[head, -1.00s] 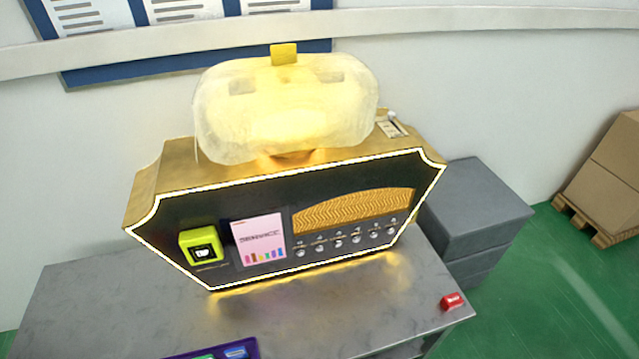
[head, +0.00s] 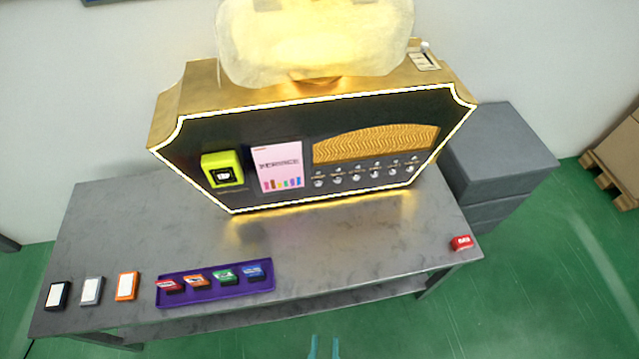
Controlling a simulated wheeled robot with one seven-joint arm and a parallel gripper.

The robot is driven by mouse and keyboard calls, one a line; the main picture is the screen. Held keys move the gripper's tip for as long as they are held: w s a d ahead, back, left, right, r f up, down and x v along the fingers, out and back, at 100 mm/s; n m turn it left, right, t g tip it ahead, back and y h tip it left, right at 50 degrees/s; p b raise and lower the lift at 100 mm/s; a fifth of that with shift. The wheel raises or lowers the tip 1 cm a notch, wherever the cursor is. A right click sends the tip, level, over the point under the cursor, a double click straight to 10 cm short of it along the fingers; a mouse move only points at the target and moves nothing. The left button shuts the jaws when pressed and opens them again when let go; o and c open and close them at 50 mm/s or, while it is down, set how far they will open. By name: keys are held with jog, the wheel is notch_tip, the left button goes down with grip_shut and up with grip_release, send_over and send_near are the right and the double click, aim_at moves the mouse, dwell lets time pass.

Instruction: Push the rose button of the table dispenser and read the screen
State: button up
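The table dispenser (head: 200,140) stands on the grey table, with a black front, a lit white edge and a glowing top. A row of several small round silver buttons (head: 357,174) runs along its lower right front. Their labels are too small to read, so I cannot tell which is rose. The screen (head: 278,166) left of the buttons is pink, with a dark heading and coloured bars at its bottom. My gripper (head: 324,347) shows only as two teal fingertips at the bottom edge, slightly apart, with nothing seen between them. It is well in front of the table and touches nothing.
A yellow-green card reader (head: 222,171) sits left of the screen. A purple tray (head: 215,291) with several coloured cards and several loose cards lie at the table's front left. The table (head: 350,245) before the dispenser is clear.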

jog(key=shift+c, duration=0.3)
grip_shut()
